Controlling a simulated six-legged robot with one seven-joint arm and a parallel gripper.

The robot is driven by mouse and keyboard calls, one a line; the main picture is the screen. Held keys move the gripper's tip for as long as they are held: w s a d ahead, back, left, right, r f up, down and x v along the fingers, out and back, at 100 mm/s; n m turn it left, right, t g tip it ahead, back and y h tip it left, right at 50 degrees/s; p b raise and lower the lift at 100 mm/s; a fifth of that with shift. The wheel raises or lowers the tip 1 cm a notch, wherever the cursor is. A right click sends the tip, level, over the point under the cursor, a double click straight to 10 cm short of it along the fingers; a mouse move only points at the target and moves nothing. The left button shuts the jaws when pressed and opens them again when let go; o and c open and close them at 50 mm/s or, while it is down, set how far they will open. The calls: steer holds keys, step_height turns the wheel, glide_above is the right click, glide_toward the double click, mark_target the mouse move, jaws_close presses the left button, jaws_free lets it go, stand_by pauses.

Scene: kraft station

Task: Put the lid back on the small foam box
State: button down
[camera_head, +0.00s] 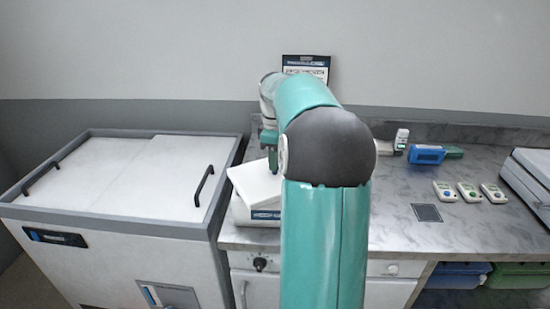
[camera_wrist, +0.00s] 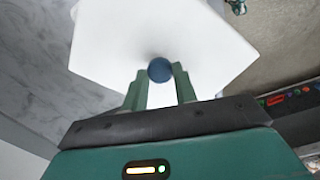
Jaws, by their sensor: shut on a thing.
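The white lid (camera_wrist: 160,35) fills the upper middle of the wrist view, with a round blue knob (camera_wrist: 160,70) on it. My gripper (camera_wrist: 160,84) is shut on this knob, one green finger on each side. In the head view the lid (camera_head: 256,183) is tilted over the small white foam box (camera_head: 240,212), which has a dark label on its front. My arm hides the right part of both lid and box. I cannot tell whether the lid touches the rim.
A chest freezer (camera_head: 130,180) with two black handles stands left of the marble counter (camera_head: 410,235). A blue rack (camera_head: 426,154), several small white devices (camera_head: 468,191) and a dark square pad (camera_head: 427,213) lie to the right. The counter's front middle is fairly clear.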

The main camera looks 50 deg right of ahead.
stand_by(0.3)
steer(key=c, duration=0.6)
jaws_free()
steer(key=shift+o, duration=0.2)
steer(key=shift+r, duration=3.5)
jaws_close()
